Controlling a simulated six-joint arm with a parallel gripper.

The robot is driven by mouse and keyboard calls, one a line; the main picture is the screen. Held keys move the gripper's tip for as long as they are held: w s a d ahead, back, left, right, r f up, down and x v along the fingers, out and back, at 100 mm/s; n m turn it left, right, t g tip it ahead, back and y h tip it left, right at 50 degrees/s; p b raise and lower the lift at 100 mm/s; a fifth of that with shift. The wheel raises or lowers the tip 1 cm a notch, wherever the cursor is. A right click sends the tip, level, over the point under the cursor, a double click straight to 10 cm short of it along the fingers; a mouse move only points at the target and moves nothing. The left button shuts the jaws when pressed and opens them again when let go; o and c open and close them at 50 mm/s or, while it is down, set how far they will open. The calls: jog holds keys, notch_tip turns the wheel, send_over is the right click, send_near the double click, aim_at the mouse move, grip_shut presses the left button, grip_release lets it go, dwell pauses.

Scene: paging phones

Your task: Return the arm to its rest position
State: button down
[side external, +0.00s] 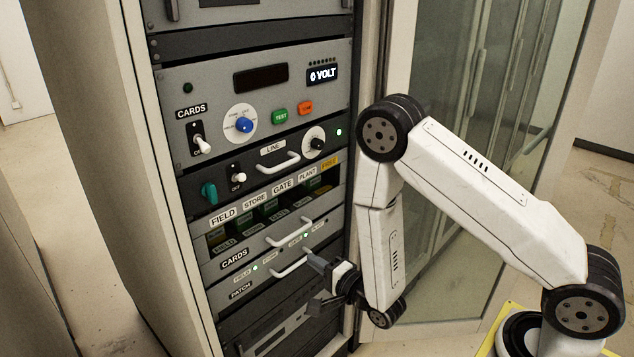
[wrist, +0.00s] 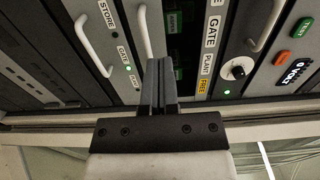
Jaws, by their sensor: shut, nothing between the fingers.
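My gripper (side external: 322,284) is in front of the rack, near the PATCH drawer and its handle (side external: 288,266). In the wrist view my gripper (wrist: 159,64) shows its two dark fingers together, with nothing between them. The white arm is bent, with its elbow high and its last link hanging down in front of the rack's right edge. I cannot tell from these views whether the fingertips touch the panel.
The rack (side external: 215,78) holds a test panel with TEST button (side external: 280,116), a LINE drawer handle (side external: 279,163), and a CARDS drawer handle (side external: 289,233). Handles stick out near my gripper. A glass-door cabinet (side external: 455,150) stands behind the arm. Open floor lies at right.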

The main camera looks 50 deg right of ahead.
jog(key=shift+w+r, duration=0.1)
jog(key=s+d+r+n+g, duration=0.2)
jog(key=s+r+n+g, duration=0.1)
jog(key=s+n+g, duration=0.4)
jog(key=s+d+r+n+g, duration=0.1)
jog(key=s+r+n+g, duration=0.3)
jog(key=s+n+g, duration=0.3)
jog(key=shift+d+n+g, duration=0.4)
jog(key=shift+n+g, duration=0.3)
jog(key=shift+n, duration=1.3)
jog(key=shift+s, duration=0.1)
